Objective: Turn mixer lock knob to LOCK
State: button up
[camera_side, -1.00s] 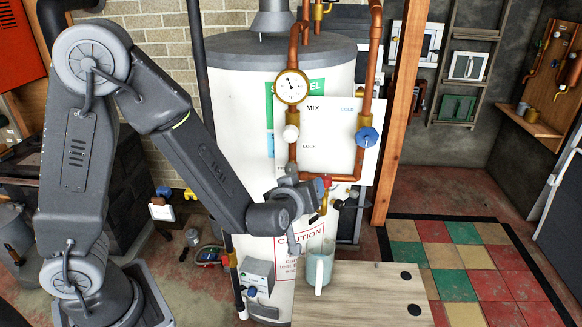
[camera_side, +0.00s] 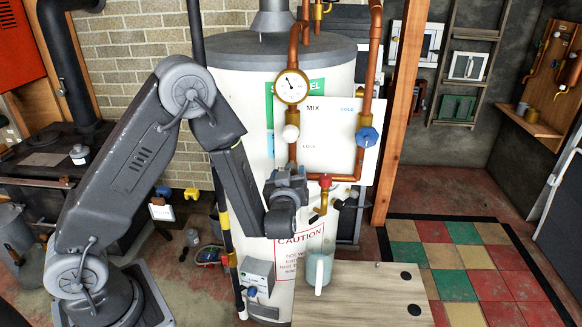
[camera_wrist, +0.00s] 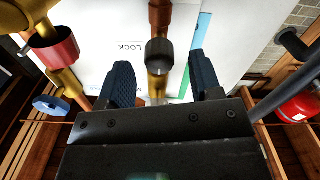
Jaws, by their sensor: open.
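A white panel (camera_side: 335,130) on the water tank carries the words MIX and LOCK. In the wrist view my gripper (camera_wrist: 160,75) is open, with blue fingers on both sides of a pipe with a dark collar (camera_wrist: 160,52). I cannot tell whether they touch it. The LOCK word (camera_wrist: 131,47) appears upside down beside the left finger.
A blue knob (camera_side: 367,137) is on the right pipe, and a red-topped brass valve (camera_side: 325,182) is right of my gripper. A dial gauge (camera_side: 291,86) is above the white knob. A mug (camera_side: 318,271) stands on a wooden table (camera_side: 370,300) below.

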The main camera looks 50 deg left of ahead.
aim_at(291, 167)
jog(key=shift+x, duration=2.25)
jog(key=c, duration=0.9)
